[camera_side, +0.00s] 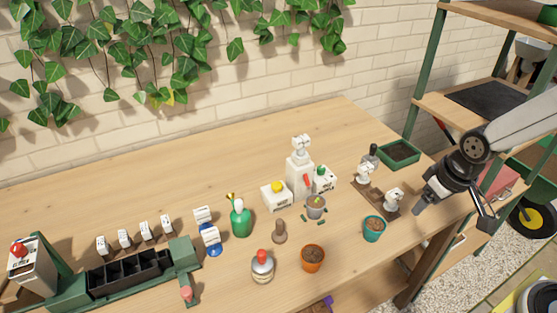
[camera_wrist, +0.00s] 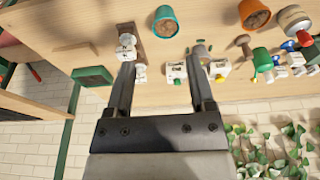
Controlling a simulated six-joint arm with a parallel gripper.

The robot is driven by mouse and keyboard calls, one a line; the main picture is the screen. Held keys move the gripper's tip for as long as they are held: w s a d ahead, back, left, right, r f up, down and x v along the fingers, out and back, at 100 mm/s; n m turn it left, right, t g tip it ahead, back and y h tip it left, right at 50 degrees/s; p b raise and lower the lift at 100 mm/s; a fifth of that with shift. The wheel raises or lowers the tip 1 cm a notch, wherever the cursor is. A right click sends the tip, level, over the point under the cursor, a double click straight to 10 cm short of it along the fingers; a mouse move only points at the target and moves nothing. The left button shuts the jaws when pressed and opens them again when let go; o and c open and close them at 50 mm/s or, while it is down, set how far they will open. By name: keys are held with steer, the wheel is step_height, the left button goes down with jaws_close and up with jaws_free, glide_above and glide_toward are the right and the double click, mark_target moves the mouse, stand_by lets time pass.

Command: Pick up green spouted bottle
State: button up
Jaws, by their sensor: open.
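The green spouted bottle (camera_side: 240,222) stands upright left of centre on the wooden table in the side view, with a yellow tip at its top. My gripper (camera_side: 453,213) is over the table's right end, far to the right of the bottle. Its two fingers (camera_wrist: 160,62) are apart with nothing between them.
A brown stopper-shaped object (camera_side: 279,233), a red-capped jar (camera_side: 262,266) and an orange pot (camera_side: 312,259) stand near the bottle. A teal pot (camera_side: 374,230) and white dispenser (camera_side: 299,177) stand between gripper and bottle.

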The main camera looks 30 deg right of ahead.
steer(key=n+y, duration=0.3)
steer(key=n, duration=0.6)
glide_above(240, 202)
steer(key=s+d, duration=0.2)
step_height(240, 202, down, 5)
steer(key=shift+w+a+t, duration=0.1)
steer(key=shift+a+t, duration=0.05)
steer(key=shift+t, duration=0.25)
steer(key=shift+f, duration=0.1)
steer(key=shift+x, duration=1.2)
steer(key=shift+f, duration=0.1)
